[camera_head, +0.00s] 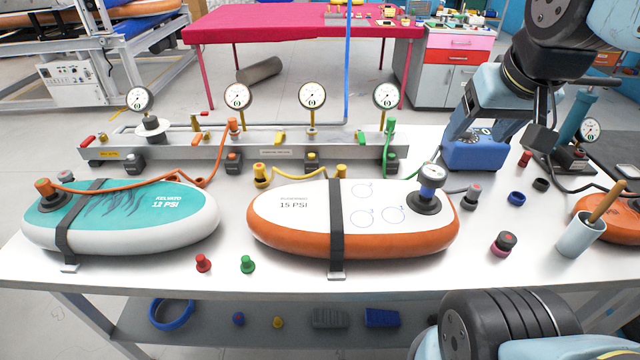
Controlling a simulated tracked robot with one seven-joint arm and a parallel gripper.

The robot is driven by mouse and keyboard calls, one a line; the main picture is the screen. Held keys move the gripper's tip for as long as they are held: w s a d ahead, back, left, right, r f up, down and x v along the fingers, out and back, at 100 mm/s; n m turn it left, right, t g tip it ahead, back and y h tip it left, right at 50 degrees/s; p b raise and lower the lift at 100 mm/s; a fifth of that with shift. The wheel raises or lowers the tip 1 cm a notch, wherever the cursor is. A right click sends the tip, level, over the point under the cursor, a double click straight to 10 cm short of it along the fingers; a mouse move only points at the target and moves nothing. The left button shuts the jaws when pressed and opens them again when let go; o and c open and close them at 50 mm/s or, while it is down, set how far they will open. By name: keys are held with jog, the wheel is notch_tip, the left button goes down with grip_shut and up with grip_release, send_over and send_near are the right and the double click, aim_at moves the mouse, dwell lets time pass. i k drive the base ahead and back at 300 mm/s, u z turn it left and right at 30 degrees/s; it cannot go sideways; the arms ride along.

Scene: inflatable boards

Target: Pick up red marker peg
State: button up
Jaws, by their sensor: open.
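A red marker peg (203,262) stands on the white table near its front edge, in front of the gap between the teal board and the orange-sided board. A green peg (247,264) stands just to its right. My gripper (500,138) hangs at the upper right, by the blue device at the back of the table. It is open, with nothing visible held in it, and its fingertips are hard to make out. It is far to the right of the red peg and behind it, not touching it. Nothing covers the red peg.
The teal board (185,212) and the white-topped orange board (300,228) are strapped to the table. A metal rail (250,148) with gauges and hoses runs behind them. A small red item (525,158), a pink-and-black knob (503,243) and a cup (580,237) stand right.

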aim_at(204, 265)
jog(key=u, duration=1.05)
jog(key=k, duration=1)
jog(key=u, duration=0.5)
jog(key=i, duration=1)
jog(key=z, duration=0.05)
